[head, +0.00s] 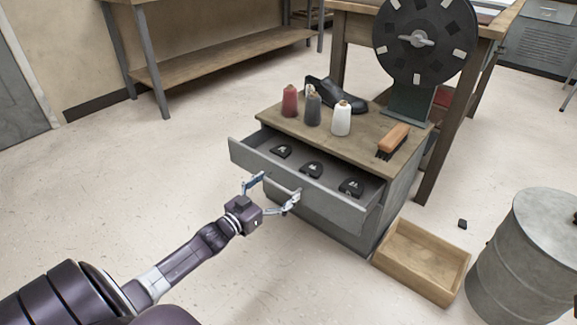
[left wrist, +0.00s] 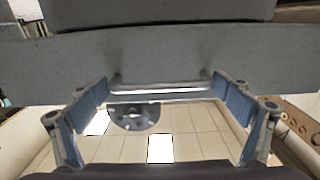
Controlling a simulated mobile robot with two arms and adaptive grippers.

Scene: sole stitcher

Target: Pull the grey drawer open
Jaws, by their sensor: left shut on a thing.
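The grey drawer (head: 335,207) stands well out of the front of a grey cabinet with a wooden top. Several black numbered pieces (head: 311,170) lie inside it. My left gripper (head: 272,193) is at the drawer front, its two fingers on either side of the metal handle. In the left wrist view the handle (left wrist: 160,88) spans between the blue finger pads, and the grey drawer front (left wrist: 160,55) fills the upper part. The gripper is shut on the handle. My right gripper is in neither view.
Thread cones (head: 341,118), a black shoe (head: 335,93) and a brush (head: 394,139) are on the cabinet top (head: 365,148). A wooden box (head: 447,290) and a metal drum (head: 525,260) stand to the right. A small black piece (head: 462,224) lies on the floor. The floor at left is clear.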

